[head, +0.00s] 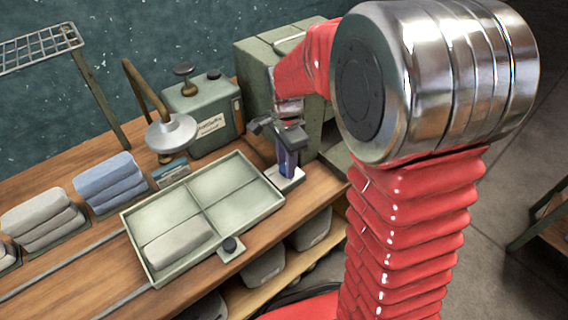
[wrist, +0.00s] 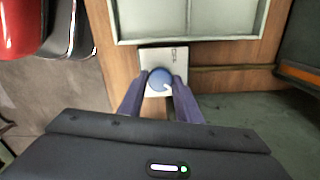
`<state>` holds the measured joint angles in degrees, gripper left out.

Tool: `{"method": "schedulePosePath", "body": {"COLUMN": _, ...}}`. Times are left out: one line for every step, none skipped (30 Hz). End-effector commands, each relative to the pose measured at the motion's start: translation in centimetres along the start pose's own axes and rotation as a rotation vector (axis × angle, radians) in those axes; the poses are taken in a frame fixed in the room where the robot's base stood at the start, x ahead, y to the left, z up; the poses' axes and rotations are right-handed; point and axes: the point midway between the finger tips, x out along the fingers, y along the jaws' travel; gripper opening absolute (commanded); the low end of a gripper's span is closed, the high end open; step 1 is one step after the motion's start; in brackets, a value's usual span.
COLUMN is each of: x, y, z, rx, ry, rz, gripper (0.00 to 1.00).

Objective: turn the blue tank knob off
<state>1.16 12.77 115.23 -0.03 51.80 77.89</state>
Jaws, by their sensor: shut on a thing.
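The blue knob (wrist: 159,79) sits on a small white plate (wrist: 150,57) with dark lettering too small to read. A pale mark shows on the knob's lower right part in the wrist view. My gripper (wrist: 160,88) has one purple finger on each side of the knob and is shut on it. In the head view my gripper (head: 288,158) points down over the white plate (head: 287,179) at the bench's right end, and its fingers hide the knob.
A divided pale green tray (head: 203,213) holding a grey folded cloth lies left of the plate. A green tank (head: 204,115) and a green cabinet (head: 262,85) stand behind. Blue cloths (head: 108,182) and grey cloths (head: 42,216) are stacked at left.

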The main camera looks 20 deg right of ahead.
Motion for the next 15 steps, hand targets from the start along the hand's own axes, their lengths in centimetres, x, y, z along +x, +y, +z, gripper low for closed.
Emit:
{"method": "schedulePosePath", "body": {"x": 0.33, "y": 0.56, "z": -0.05, "rx": -0.010, "ry": 0.000, "rz": 0.017, "gripper": 0.08}}
{"method": "schedulePosePath", "body": {"x": 0.33, "y": 0.56, "z": -0.05, "rx": -0.016, "ry": 0.000, "rz": 0.017, "gripper": 0.08}}
{"method": "schedulePosePath", "body": {"x": 0.34, "y": 0.56, "z": -0.04, "rx": -0.023, "ry": -0.001, "rz": 0.017, "gripper": 0.08}}
{"method": "schedulePosePath", "body": {"x": 0.34, "y": 0.56, "z": -0.03, "rx": -0.028, "ry": -0.001, "rz": 0.017, "gripper": 0.08}}
{"method": "schedulePosePath", "body": {"x": 0.34, "y": 0.56, "z": -0.03, "rx": -0.032, "ry": -0.001, "rz": 0.017, "gripper": 0.08}}
{"method": "schedulePosePath", "body": {"x": 0.34, "y": 0.56, "z": -0.02, "rx": -0.037, "ry": -0.001, "rz": 0.017, "gripper": 0.08}}
{"method": "schedulePosePath", "body": {"x": 0.34, "y": 0.55, "z": -0.01, "rx": -0.041, "ry": -0.001, "rz": 0.017, "gripper": 0.08}}
{"method": "schedulePosePath", "body": {"x": 0.35, "y": 0.55, "z": 0.00, "rx": -0.045, "ry": -0.001, "rz": 0.017, "gripper": 0.08}}
{"method": "schedulePosePath", "body": {"x": 0.35, "y": 0.55, "z": 0.00, "rx": -0.049, "ry": -0.001, "rz": 0.017, "gripper": 0.08}}
{"method": "schedulePosePath", "body": {"x": 0.35, "y": 0.55, "z": 0.01, "rx": -0.052, "ry": -0.001, "rz": 0.017, "gripper": 0.08}}
{"method": "schedulePosePath", "body": {"x": 0.35, "y": 0.55, "z": 0.02, "rx": -0.054, "ry": -0.001, "rz": 0.017, "gripper": 0.08}}
{"method": "schedulePosePath", "body": {"x": 0.35, "y": 0.55, "z": 0.02, "rx": -0.057, "ry": -0.002, "rz": 0.017, "gripper": 0.08}}
{"method": "schedulePosePath", "body": {"x": 0.35, "y": 0.55, "z": 0.03, "rx": -0.059, "ry": -0.002, "rz": 0.017, "gripper": 0.08}}
{"method": "schedulePosePath", "body": {"x": 0.35, "y": 0.55, "z": 0.03, "rx": -0.061, "ry": -0.002, "rz": 0.017, "gripper": 0.08}}
{"method": "schedulePosePath", "body": {"x": 0.36, "y": 0.55, "z": 0.04, "rx": -0.063, "ry": -0.002, "rz": 0.017, "gripper": 0.08}}
